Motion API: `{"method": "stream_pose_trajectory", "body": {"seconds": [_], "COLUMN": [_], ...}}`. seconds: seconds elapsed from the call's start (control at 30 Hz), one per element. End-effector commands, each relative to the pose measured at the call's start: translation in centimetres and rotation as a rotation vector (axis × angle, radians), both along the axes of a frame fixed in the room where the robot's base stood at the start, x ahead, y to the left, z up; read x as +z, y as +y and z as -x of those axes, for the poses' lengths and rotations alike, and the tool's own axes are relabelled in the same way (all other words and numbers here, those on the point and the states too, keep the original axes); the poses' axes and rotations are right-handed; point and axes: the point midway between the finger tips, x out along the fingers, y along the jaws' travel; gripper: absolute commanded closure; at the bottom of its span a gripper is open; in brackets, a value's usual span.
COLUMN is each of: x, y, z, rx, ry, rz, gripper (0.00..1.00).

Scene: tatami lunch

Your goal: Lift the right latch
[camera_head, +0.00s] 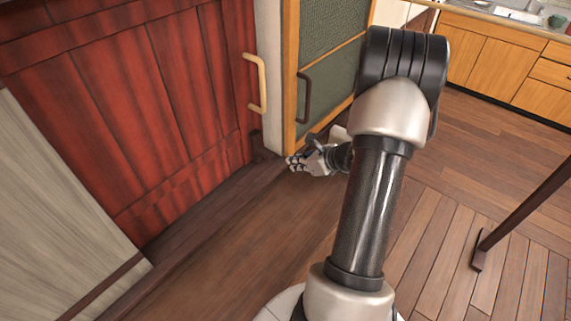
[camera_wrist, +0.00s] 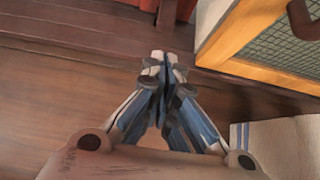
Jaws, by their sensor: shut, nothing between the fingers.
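A red plank door (camera_head: 130,100) fills the left of the head view. At its lower right corner a small dark brown upright piece (camera_head: 257,146) stands against it, probably the right latch. It shows at the top of the wrist view (camera_wrist: 167,14), ahead of my fingertips and apart from them. My gripper (camera_head: 291,163) is low over the floor, just right of and in front of that piece. In the wrist view my gripper (camera_wrist: 161,62) has its fingertips together with nothing between them.
A pale curved handle (camera_head: 264,84) sits at the red door's right edge. To its right is a yellow-framed mesh door (camera_head: 291,80) with a dark handle (camera_head: 304,98). A dark sill (camera_head: 200,207) runs below the red door. Wooden floor (camera_head: 240,240) in front is clear.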

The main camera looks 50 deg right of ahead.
Motion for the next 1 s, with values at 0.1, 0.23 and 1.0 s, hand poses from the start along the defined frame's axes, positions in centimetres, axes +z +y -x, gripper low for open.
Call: {"method": "stream_pose_trajectory", "body": {"seconds": [0.1,0.23,1.0], "x": [-1.5,-3.1,-5.7], "y": [0.3,0.4,0.6], "z": [-1.5,-3.4,-7.2], "rx": [0.004,0.006,0.002], "ry": [0.001,0.0,0.0], "rz": [-0.001,-0.001,0.001], "gripper": [1.0,1.0,1.0]}}
